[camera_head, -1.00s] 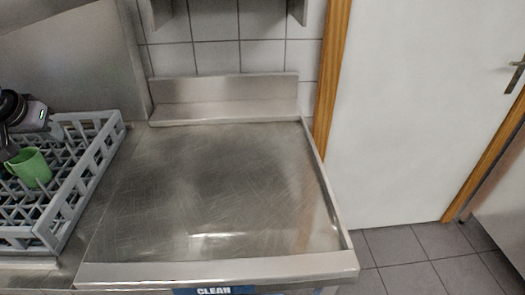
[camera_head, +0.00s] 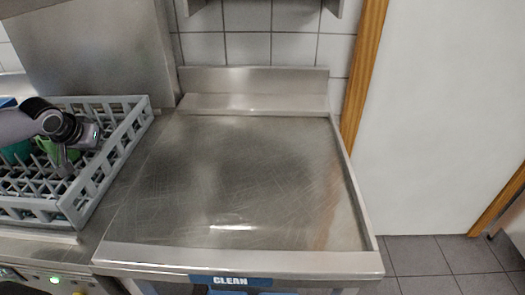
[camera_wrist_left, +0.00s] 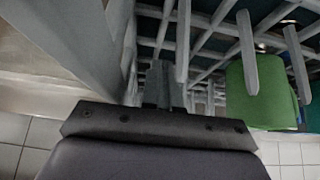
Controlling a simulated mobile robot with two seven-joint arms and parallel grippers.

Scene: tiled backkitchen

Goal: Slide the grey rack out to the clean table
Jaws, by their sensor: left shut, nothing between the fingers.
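The grey rack (camera_head: 98,180) is at the left of the head view, its right side at the left edge of the clean table (camera_head: 235,180). A green cup (camera_head: 62,150) stands in it, partly hidden by my left arm; the cup also shows in the left wrist view (camera_wrist_left: 262,92). My left gripper (camera_head: 66,165) is shut and empty, pointing down inside the rack. In the left wrist view its fingers (camera_wrist_left: 165,85) are among the rack's bars, close to a rack wall (camera_wrist_left: 75,45); contact cannot be told. My right gripper is out of view.
The clean table's top is empty, with a raised rim and a blue CLEAN label (camera_head: 230,281) at its front. A steel panel (camera_head: 95,50) stands behind the rack. A white door (camera_head: 440,120) is at the right.

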